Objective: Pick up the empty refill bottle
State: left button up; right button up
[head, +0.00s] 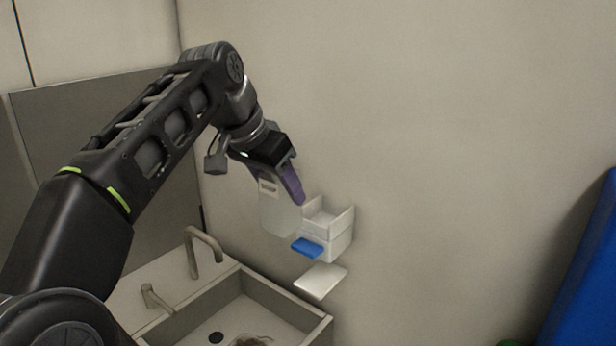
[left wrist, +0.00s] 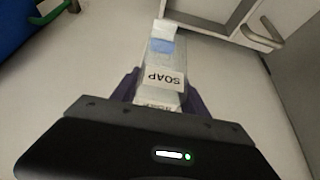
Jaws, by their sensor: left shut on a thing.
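The refill bottle (head: 279,214) is pale and translucent, with a small label near its top. It hangs from my left gripper (head: 282,184), whose purple fingers are shut on its upper part. The bottle is off the surfaces, just left of the white wall dispenser (head: 343,243); I cannot tell whether they touch. In the left wrist view the bottle (left wrist: 158,95) sits between the fingers (left wrist: 160,97), with a SOAP label facing the camera. Whether any liquid is inside is unclear. My right gripper is out of view.
The dispenser has an open top, a blue lever (head: 307,247) and a white drip tray (head: 320,281) below. A sink (head: 290,290) with a tap (head: 203,247) lies at the lower left. A blue object (head: 588,265) stands at the right. The wall between is bare.

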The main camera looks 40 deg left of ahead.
aim_at(270, 215)
pick_arm(q)
jog(key=s, duration=0.5)
jog(key=shift+s+p, duration=0.3)
jog(key=shift+p, duration=0.1)
jog(key=shift+w, duration=0.1)
